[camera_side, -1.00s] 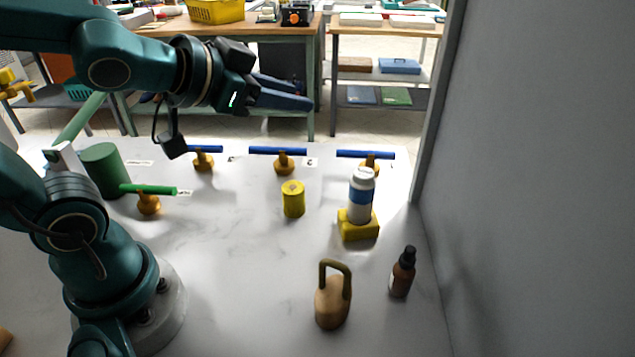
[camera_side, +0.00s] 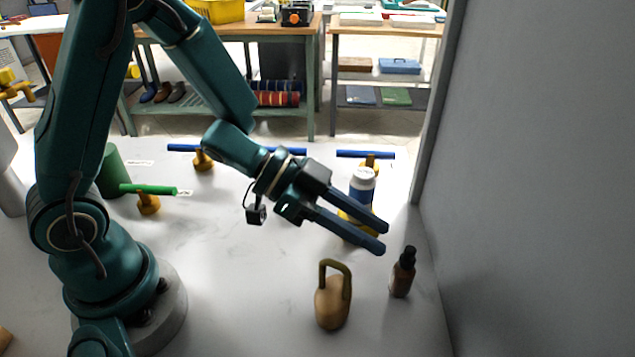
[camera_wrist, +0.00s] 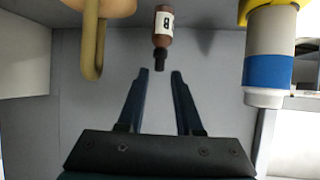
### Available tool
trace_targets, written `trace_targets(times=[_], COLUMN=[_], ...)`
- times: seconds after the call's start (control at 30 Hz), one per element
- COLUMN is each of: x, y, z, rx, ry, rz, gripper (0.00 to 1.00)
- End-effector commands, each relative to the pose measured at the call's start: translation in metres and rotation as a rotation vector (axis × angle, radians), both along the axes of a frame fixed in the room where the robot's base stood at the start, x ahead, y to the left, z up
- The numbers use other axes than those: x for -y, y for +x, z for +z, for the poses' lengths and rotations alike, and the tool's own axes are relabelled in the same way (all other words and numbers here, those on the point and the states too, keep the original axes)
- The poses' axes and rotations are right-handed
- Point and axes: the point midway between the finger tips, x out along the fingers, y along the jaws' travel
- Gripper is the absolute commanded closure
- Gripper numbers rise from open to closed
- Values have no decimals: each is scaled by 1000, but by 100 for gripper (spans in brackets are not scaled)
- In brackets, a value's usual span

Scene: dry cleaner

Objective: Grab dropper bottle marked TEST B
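The brown dropper bottle (camera_side: 403,273) with a black cap stands upright on the white counter at the right, near the grey wall. In the wrist view the bottle (camera_wrist: 164,22) shows upside down at top centre, with a white label on which a B is readable. My gripper (camera_side: 384,238) is open and empty, above the counter to the upper left of the bottle. In the wrist view the fingertips (camera_wrist: 160,73) are apart, with the bottle's cap just beyond the gap between them. Nothing is between the fingers.
A tan weight with a looped handle (camera_side: 332,304) stands left of the bottle. A white and blue bottle (camera_side: 362,184) on a yellow block is behind my gripper, partly hidden. The grey wall (camera_side: 530,180) bounds the right side.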

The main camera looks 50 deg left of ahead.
Motion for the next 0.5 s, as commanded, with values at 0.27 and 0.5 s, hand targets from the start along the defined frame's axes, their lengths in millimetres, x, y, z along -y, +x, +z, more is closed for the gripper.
trace_targets(times=[0.27,0.5], x=[30,41], y=[19,27], z=[-19,-26], rx=[-1,1], ry=[1,3], rz=[-2,-2], gripper=[66,66])
